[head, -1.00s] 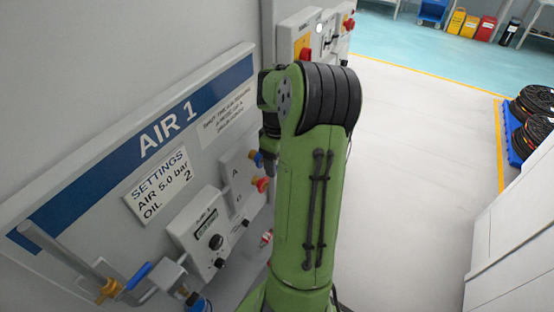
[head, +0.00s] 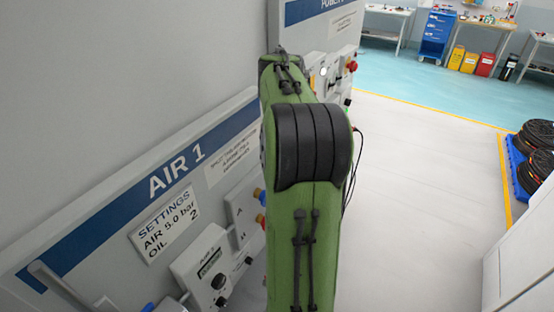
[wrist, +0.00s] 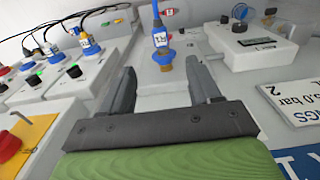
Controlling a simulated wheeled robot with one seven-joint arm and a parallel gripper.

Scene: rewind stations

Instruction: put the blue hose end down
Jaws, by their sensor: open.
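In the wrist view, a blue hose end (wrist: 160,38) with a white label stands upright at a brass-coloured fitting (wrist: 165,68) on a pale grey surface. Its blue hose runs up out of the picture. My gripper (wrist: 161,70) is open, with its two dark fingers apart. The hose end appears in line with the gap between the fingertips, a little beyond them. I cannot tell whether it is seated on the fitting. In the head view my arm hides the gripper and this hose end.
The AIR 1 panel (head: 110,215) and its settings card (head: 163,230) are left of my arm. In the wrist view, a box with a dial (wrist: 250,42) is at right and cabled boxes with buttons (wrist: 70,75) at left. Clear floor (head: 420,200) lies right of my arm.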

